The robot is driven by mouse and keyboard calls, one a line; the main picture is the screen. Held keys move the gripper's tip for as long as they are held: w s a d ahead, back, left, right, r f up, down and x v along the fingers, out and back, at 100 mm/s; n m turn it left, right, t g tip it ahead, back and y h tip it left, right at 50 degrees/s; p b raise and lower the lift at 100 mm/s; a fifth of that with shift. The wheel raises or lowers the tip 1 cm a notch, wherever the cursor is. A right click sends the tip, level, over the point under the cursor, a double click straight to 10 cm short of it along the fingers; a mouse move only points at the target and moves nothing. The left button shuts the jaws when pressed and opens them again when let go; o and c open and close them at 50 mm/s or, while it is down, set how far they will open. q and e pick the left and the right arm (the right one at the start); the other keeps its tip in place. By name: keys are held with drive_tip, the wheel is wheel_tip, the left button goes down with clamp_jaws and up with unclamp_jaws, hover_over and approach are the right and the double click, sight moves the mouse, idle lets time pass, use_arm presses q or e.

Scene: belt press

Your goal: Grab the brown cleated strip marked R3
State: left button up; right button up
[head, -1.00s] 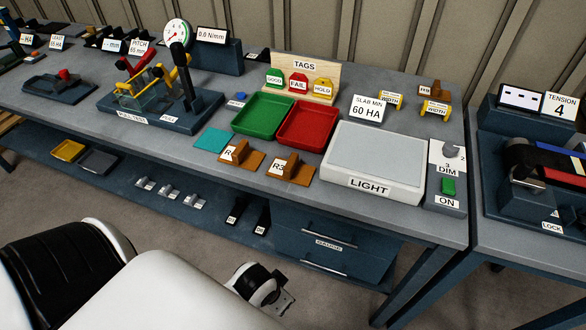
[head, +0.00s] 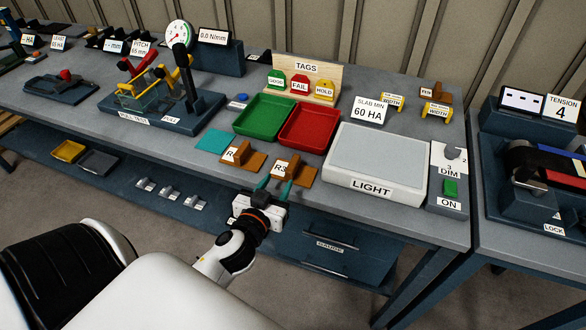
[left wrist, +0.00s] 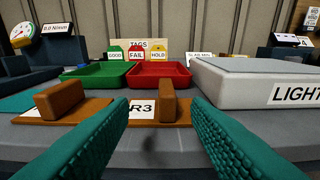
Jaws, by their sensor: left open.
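The brown cleated strip marked R3 (head: 303,175) lies near the front edge of the bench, left of the light box. Its raised cleat and R3 label also show in the left wrist view (left wrist: 168,102). My left gripper (head: 273,186) is open at the bench's front edge, just in front of this strip. In the left wrist view its teal fingers (left wrist: 168,125) stand apart, with the R3 cleat beyond and between them, and nothing is held. Another brown cleated strip (head: 256,161) lies to the left, its label partly readable. My right gripper is not in view.
The light box (head: 376,160) stands close on the right. A green tray (head: 262,118) and a red tray (head: 308,126) lie behind the strips. A teal patch (head: 213,141) lies at left. A lower shelf and drawers are under the bench.

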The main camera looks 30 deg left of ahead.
sight(296, 157)
use_arm(q)
drive_tip(key=p+x, duration=0.1)
drive_tip(key=x, duration=0.5)
drive_tip(key=shift+w+r, duration=0.1)
drive_tip(key=shift+w, duration=0.25)
drive_tip(key=x, duration=0.1)
drive_tip(key=p+x, duration=0.1)
drive_tip(key=x, duration=0.1)
drive_tip(key=shift+w+d+p, duration=0.2)
drive_tip(key=shift+w+p, duration=0.1)
drive_tip(key=shift+w, duration=0.05)
drive_tip(key=shift+w+a, duration=0.1)
drive_tip(key=shift+w, duration=0.35)
drive_tip(key=shift+s, duration=0.1)
clamp_jaws()
wheel_tip(296, 157, up, 10)
drive_tip(key=shift+f+p, duration=0.1)
drive_tip(key=shift+p, duration=0.6)
